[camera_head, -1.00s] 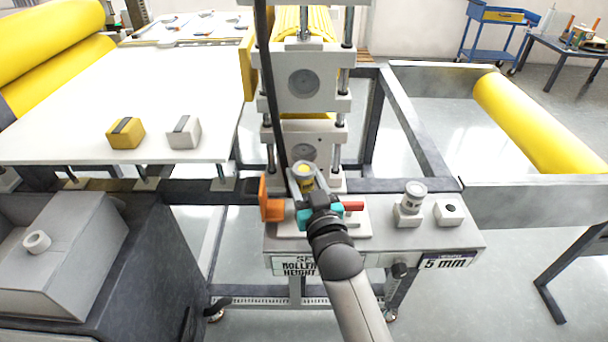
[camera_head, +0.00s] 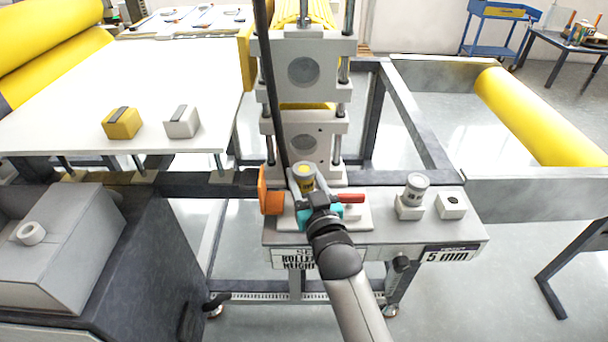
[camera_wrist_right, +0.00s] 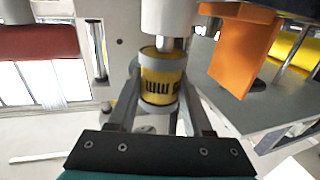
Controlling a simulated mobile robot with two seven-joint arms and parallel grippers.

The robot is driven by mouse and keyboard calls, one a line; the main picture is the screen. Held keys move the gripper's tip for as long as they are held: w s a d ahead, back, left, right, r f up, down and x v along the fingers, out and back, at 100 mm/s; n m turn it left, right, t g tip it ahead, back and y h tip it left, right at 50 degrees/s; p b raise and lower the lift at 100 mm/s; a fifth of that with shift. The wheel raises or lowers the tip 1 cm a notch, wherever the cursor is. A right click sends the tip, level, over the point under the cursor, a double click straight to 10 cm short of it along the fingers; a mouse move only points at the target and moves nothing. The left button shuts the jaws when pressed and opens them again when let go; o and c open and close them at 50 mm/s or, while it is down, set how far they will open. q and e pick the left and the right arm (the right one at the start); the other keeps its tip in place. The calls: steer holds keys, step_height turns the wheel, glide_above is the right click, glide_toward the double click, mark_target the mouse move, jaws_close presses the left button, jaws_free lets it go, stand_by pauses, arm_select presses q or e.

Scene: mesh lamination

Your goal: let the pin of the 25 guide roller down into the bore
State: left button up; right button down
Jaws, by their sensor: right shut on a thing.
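The 25 guide roller (camera_head: 303,171), a short cylinder with a yellow band, is in my right gripper (camera_head: 305,184) above the bench by the roller stand. In the right wrist view the fingers of the right gripper (camera_wrist_right: 158,108) close on both sides of the roller (camera_wrist_right: 162,77), and part of its lettering shows upside down. Its bare metal pin (camera_wrist_right: 166,44) points at a pale round post (camera_wrist_right: 166,18). The bore is hidden, and I cannot tell how far the pin is in it. My left gripper is out of view.
An orange block (camera_head: 271,190) stands close left of the gripper; a red handle (camera_head: 350,198) is close right. Farther right are a second roller (camera_head: 415,187) in a block and an empty bored block (camera_head: 452,205). The upright roller stand (camera_head: 303,105) rises just behind.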

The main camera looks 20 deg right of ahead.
steer(key=shift+f+b, duration=0.6)
steer(key=shift+f, duration=0.25)
steer(key=shift+c, duration=1.2)
jaws_free()
steer(key=s+p, duration=0.2)
steer(key=s, duration=1.3)
steer(key=shift+s+a+p, duration=0.15)
steer(key=shift+p, duration=0.15)
steer(key=s+a+f+n+g+y, duration=0.1)
steer(key=s+f+g, duration=0.2)
steer(key=f, duration=0.6)
steer(key=s+a+f+g, duration=0.1)
steer(key=s+f+g, duration=0.15)
steer(key=f, duration=0.75)
steer(key=s+a+f+n+g+y, duration=0.1)
steer(key=s+a+f+g, duration=0.15)
steer(key=f, duration=0.65)
steer(key=s+d+f+g, duration=0.4)
steer(key=s+f, duration=0.4)
steer(key=s, duration=0.4)
steer(key=s+d+f+g+h, duration=0.1)
steer(key=s+d+f+g, duration=0.4)
steer(key=s, duration=0.6)
step_height(320, 180, down, 3)
steer(key=shift+s+r+n+h, duration=0.15)
steer(key=shift+s+n+h, duration=0.15)
steer(key=shift+s, duration=0.1)
